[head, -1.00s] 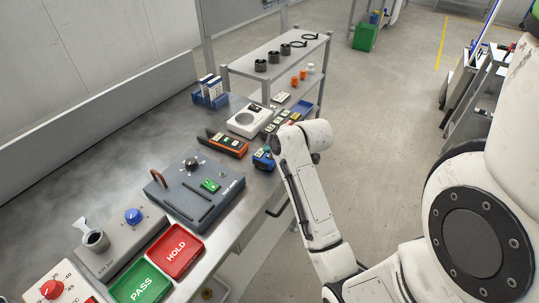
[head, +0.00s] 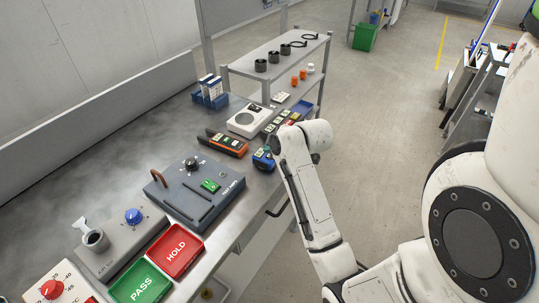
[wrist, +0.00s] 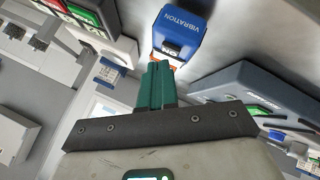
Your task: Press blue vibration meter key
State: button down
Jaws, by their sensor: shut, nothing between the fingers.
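The blue vibration meter (head: 261,162) lies on the bench near its front edge in the head view, partly hidden by my arm. In the wrist view, the meter (wrist: 181,24) is at the top centre with VIBRATION in white letters, and a small pale key with dark marks (wrist: 172,49) shows at its lower end. My gripper (wrist: 161,65) has green fingers closed together with nothing between them. The fingertips appear just below the key in the wrist picture, close to an orange part; I cannot tell whether they touch. My arm largely hides the gripper in the head view.
An orange-and-black handheld meter (head: 226,144) lies left of the blue one. A white device with a round dial (head: 245,123) stands behind. A grey test unit (head: 194,190), red HOLD tray (head: 175,250) and green PASS tray (head: 140,284) are nearer.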

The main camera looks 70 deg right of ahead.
jog(key=shift+f, duration=0.55)
dwell(0.4)
jog(key=shift+r+p, duration=0.6)
jog(key=shift+p, duration=0.05)
jog(key=shift+r, duration=0.1)
notch_tip(320, 180, up, 6)
jog(key=p, duration=0.6)
dwell(1.2)
